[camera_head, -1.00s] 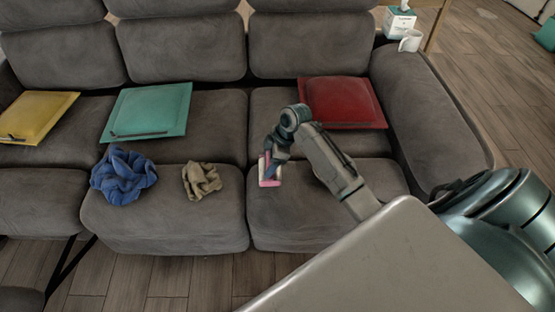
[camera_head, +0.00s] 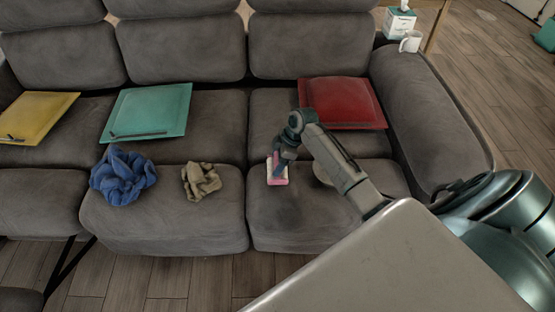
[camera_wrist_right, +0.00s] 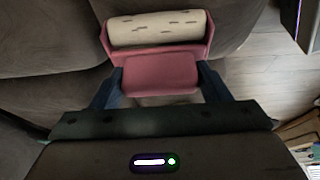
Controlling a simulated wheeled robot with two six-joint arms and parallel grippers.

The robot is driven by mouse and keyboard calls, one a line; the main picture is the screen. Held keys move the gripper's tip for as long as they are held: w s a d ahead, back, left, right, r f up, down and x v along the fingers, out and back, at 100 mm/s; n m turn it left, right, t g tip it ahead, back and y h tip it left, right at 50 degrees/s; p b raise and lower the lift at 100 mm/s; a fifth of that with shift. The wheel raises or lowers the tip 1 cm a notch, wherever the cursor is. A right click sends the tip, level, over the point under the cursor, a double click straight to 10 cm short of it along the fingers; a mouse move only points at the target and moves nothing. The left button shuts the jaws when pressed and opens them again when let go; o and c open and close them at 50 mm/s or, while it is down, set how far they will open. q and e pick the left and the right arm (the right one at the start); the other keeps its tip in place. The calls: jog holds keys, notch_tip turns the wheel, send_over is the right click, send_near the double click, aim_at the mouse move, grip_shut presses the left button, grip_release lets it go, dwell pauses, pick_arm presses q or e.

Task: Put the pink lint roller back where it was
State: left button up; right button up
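The pink lint roller (camera_head: 278,181), with a pale speckled roll, is over the front of the right sofa seat (camera_head: 290,220). In the right wrist view the lint roller (camera_wrist_right: 160,72) lies between my two dark fingers. My right gripper (camera_head: 278,166) is shut on it, with the fingers at both sides of its pink body and the roll pointing away from the palm. I cannot tell whether the roller touches the seat. My left gripper is not in view.
Red (camera_head: 345,103), green (camera_head: 150,110) and yellow (camera_head: 36,117) cushions lie along the sofa. A blue cloth (camera_head: 123,176) and a beige cloth (camera_head: 200,181) lie on the middle seat. A white mug (camera_head: 411,42) stands on the armrest.

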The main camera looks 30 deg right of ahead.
jog(key=o, duration=0.4)
jog(key=shift+c, duration=0.2)
jog(key=v, duration=0.4)
jog(key=shift+p, duration=0.3)
jog(key=v, duration=0.8)
jog(key=s+a+f+m, duration=0.1)
jog(key=s+a+f, duration=0.2)
jog(key=s, duration=0.1)
jog(key=s+a+f+m+h, duration=0.1)
jog(key=s+a+f, duration=0.2)
jog(key=s, duration=0.2)
jog(key=s+a+f+m+h, duration=0.1)
jog(key=s+a+f+m, duration=0.1)
jog(key=s+a+f, duration=0.1)
jog(key=shift+s+a, duration=0.25)
jog(key=shift+s, duration=0.55)
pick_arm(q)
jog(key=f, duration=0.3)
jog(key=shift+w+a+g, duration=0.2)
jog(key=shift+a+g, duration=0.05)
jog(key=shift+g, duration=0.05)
pick_arm(e)
jog(key=s+a+r+m+t+h, duration=0.1)
jog(key=s+m, duration=0.5)
jog(key=s, duration=0.9)
jog(key=shift+a+r+m+h, duration=0.45)
jog(key=shift+a+h, duration=0.45)
jog(key=shift+a, duration=0.35)
